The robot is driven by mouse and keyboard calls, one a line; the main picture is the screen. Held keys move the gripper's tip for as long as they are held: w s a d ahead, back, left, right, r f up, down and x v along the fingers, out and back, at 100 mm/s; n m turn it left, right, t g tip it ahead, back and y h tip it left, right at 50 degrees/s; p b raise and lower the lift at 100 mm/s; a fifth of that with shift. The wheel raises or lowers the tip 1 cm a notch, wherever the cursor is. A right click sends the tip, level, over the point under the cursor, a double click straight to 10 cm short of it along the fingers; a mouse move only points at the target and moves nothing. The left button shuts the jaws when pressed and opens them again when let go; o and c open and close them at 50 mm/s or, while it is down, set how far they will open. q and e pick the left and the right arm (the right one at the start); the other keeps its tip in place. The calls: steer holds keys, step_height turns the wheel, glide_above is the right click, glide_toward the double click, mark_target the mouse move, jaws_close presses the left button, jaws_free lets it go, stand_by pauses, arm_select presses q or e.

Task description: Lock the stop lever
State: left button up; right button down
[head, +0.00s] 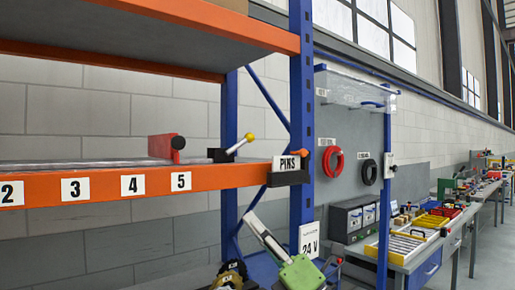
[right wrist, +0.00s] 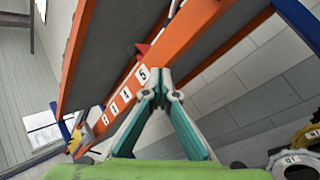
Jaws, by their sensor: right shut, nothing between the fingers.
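The stop lever shows in the head view as a short light bar with a yellow knob (head: 249,137), at the right end of the shelf's channel. It tilts up to the right, its knob clear of the shelf. A red stop block (head: 165,147) stands to its left; a small red part beside the beam also shows in the right wrist view (right wrist: 143,50). My right gripper (head: 250,217) points up from below the shelf, shut and empty, apart from the lever. Its closed fingertips (right wrist: 158,82) overlap the beam near label 5 in the right wrist view. My left gripper is not in view.
The orange shelf beam (head: 100,188) carries number labels and ends near a PINS holder (head: 289,170). A blue post (head: 302,110) stands right of the lever. An orange upper shelf (head: 185,20) hangs above. A workbench with trays (head: 405,250) is at right.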

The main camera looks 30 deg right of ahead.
step_height(320, 180, up, 8)
steer(key=s+n+g+y, duration=0.1)
steer(key=n+g+y, duration=0.35)
steer(key=n, duration=0.95)
steer(key=s+d+r+h, duration=0.2)
steer(key=d+r+h, duration=0.1)
steer(key=d, duration=0.4)
steer(key=s+d+r+h, duration=0.1)
steer(key=d+r+h, duration=0.2)
steer(key=d+h, duration=0.3)
steer(key=shift+s+d+n+g, duration=0.35)
steer(key=shift+s+n+g, duration=0.05)
steer(key=shift+g, duration=0.05)
steer(key=shift+r+h, duration=0.1)
steer(key=shift+h, duration=0.15)
steer(key=p, duration=1.2)
glide_toward(239, 144)
steer(key=w+d, duration=0.1)
steer(key=w, duration=0.2)
steer(key=w+d, duration=0.2)
steer(key=w, duration=0.1)
steer(key=w+d, duration=0.1)
steer(key=w, duration=0.2)
steer(key=shift+d+r, duration=0.15)
steer(key=shift+r, duration=0.2)
steer(key=shift+w, duration=0.35)
